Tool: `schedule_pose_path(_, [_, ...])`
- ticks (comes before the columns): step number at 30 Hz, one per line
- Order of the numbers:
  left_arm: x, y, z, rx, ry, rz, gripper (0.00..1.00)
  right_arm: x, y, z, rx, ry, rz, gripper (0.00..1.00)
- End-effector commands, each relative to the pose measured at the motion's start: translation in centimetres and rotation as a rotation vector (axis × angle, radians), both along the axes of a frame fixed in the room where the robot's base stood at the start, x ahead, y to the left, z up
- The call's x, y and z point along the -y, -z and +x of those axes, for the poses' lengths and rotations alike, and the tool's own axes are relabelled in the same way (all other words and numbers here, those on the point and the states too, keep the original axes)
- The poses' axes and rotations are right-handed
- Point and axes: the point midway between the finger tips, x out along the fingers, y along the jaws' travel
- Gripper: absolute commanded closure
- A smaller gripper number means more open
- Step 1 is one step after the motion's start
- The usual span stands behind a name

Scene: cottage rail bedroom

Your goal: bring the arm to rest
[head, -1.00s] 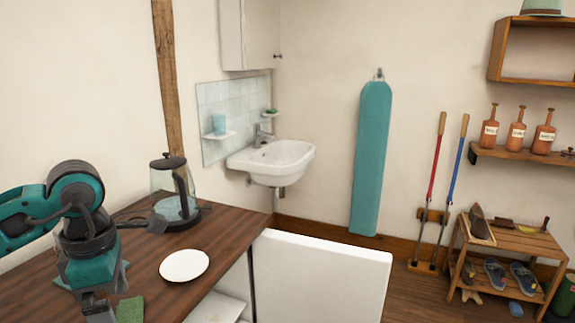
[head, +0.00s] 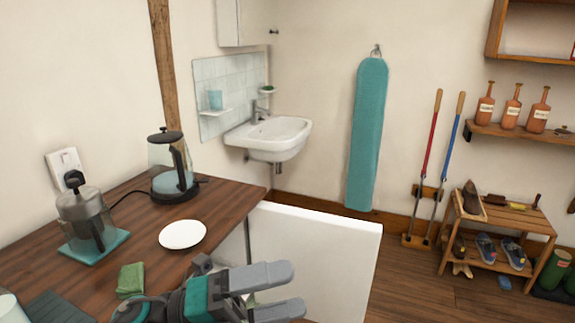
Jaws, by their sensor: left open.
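My left gripper (head: 283,289) shows at the bottom middle of the head view. Its two grey fingers point right and are apart, with nothing seen between them. It is in front of the wooden counter's edge, near the open white door (head: 318,250). My right gripper is not in view.
A sink (head: 270,138) hangs on the wall behind.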

Motion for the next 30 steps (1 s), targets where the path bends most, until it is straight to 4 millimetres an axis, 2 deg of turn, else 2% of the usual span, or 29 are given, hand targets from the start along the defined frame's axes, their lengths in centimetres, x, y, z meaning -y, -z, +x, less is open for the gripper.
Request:
schedule_pose_path(2, [-1.1, 0.8, 1.6, -0.222, -0.141, -0.160, 0.00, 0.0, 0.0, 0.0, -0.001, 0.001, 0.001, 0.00])
schedule_pose_path(5, [-3.6, 3.2, 3.8, -0.506, -0.324, -0.335, 0.00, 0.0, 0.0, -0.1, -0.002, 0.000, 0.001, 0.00])
schedule_pose_path(8, [-6.9, 7.7, 4.9, -0.804, -0.514, -0.485, 0.00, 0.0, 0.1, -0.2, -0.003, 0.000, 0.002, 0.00])
schedule_pose_path(9, [-8.2, 10.0, 4.8, -0.927, -0.592, -0.539, 0.00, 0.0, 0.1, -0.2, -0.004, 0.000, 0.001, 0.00])
schedule_pose_path(11, [-10.3, 13.8, 4.1, -1.114, -0.708, -0.614, 0.00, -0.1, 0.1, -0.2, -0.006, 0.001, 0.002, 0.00])
schedule_pose_path(12, [-11.5, 16.5, 3.3, -1.235, -0.783, -0.658, 0.00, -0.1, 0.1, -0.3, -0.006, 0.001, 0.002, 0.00])
schedule_pose_path(15, [-13.9, 22.1, 0.3, -1.492, -0.940, -0.744, 0.00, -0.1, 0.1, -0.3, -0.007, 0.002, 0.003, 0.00])
schedule_pose_path(18, [-15.3, 26.2, -2.9, -1.683, -1.053, -0.798, 0.00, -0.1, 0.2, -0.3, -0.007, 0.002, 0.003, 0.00])
schedule_pose_path(21, [-16.1, 28.7, -5.4, -1.807, -1.126, -0.830, 0.00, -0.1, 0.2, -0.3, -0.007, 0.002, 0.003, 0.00])
schedule_pose_path(24, [-16.4, 29.8, -6.7, -1.869, -1.161, -0.846, 0.00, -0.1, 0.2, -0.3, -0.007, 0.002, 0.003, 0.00])
schedule_pose_path(30, [-16.5, 30.1, -7.1, -1.884, -1.171, -0.848, 0.00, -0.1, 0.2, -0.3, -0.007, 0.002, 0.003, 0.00])
